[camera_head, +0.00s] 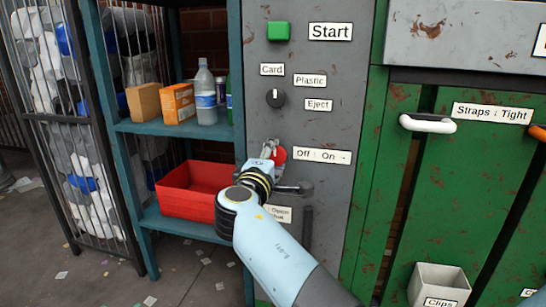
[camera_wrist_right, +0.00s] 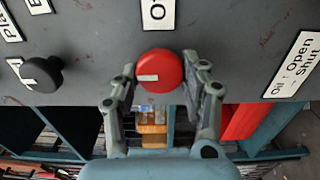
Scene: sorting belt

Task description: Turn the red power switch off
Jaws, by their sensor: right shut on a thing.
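The red power switch (camera_head: 280,155) is a round red knob on the grey panel, left of the "Off : On" label (camera_head: 322,156). It also shows in the right wrist view (camera_wrist_right: 160,66), with a short white mark on its face. My right gripper (camera_head: 270,152) is at the switch, and its fingers (camera_wrist_right: 161,78) are closed on the knob's two sides. In the head view the gripper hides part of the knob. My left gripper is not in view.
Above the switch are a black selector knob (camera_head: 275,98) and a green Start button (camera_head: 278,31). A dark lever (camera_head: 307,225) is below. A teal shelf (camera_head: 170,128) with bottles, boxes and a red bin (camera_head: 187,204) stands at left. Green doors (camera_head: 450,190) are at right.

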